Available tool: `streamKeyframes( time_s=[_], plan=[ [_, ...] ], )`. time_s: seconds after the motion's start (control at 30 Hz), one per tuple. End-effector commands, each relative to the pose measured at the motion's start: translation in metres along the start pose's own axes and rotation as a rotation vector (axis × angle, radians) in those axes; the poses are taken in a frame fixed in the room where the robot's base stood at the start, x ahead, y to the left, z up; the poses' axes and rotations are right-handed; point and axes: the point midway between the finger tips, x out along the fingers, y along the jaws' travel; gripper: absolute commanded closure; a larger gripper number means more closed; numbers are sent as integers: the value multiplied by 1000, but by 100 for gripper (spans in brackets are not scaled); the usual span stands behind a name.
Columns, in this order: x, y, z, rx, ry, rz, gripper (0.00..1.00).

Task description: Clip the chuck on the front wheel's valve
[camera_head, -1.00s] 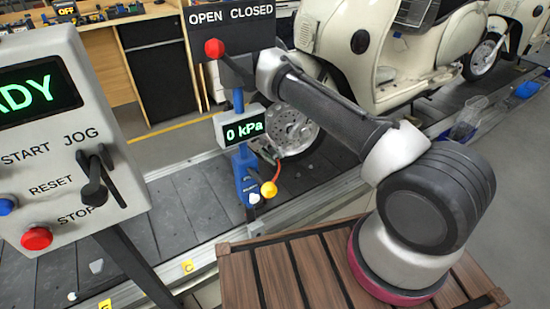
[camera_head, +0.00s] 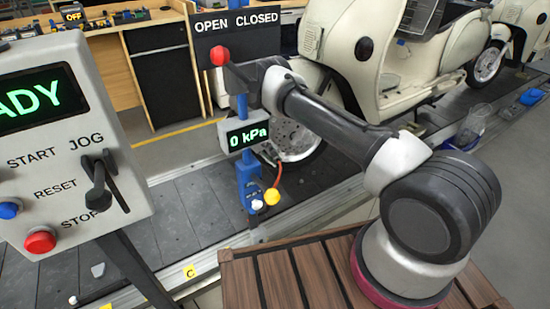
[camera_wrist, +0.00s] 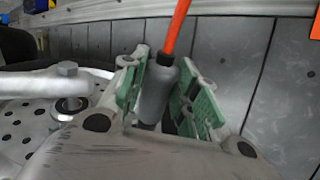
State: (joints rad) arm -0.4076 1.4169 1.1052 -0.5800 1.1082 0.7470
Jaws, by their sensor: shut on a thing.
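The chuck (camera_wrist: 155,95) is a grey cylinder with an orange hose (camera_wrist: 178,28) rising from its top in the wrist view. My gripper (camera_wrist: 166,78) has its green-padded fingers on either side of it and is shut on it. The front wheel's perforated metal disc (camera_wrist: 25,135) is at the left of the wrist view, beside my gripper. In the head view the front wheel (camera_head: 297,143) of the cream scooter (camera_head: 385,65) is partly behind my arm and the gauge. I cannot make out the valve, and my fingers are hidden in the head view.
A blue stand (camera_head: 248,178) carries a display (camera_head: 246,134) reading 0 kPa. Above it are a red knob (camera_head: 220,55) and an OPEN/CLOSED sign (camera_head: 237,22). A control panel (camera_head: 60,150) stands at the left. Dark conveyor slats (camera_head: 195,205) are mostly clear in front.

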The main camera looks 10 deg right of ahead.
Motion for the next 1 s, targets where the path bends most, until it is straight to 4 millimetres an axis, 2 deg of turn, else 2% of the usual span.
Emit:
streamKeyframes(
  time_s=[1.0],
  plan=[
    [-2, 4, 0, 46, 5, 0, 98]
  ],
)
